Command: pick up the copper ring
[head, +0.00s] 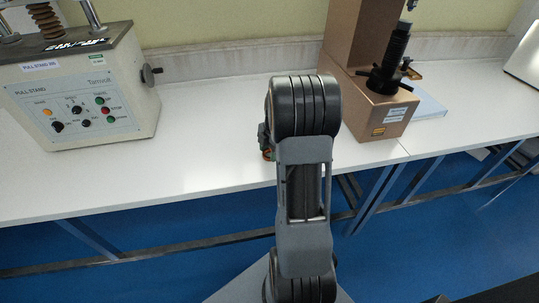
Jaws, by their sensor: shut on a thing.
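My gripper (267,148) is mostly hidden behind my own arm in the head view; only a sliver shows at the arm's left edge, over the front part of the white bench. A small copper-orange bit, the visible part of the copper ring (268,155), shows at the fingertips. My gripper is shut on it. The rest of the ring is hidden, and I cannot tell whether it touches the bench top.
The white bench (205,125) is clear left of my arm. A pull stand tester (85,95) stands at the left. A brown tester (375,105) with a black spindle stands right of my arm, beside a pale blue flat item (430,104).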

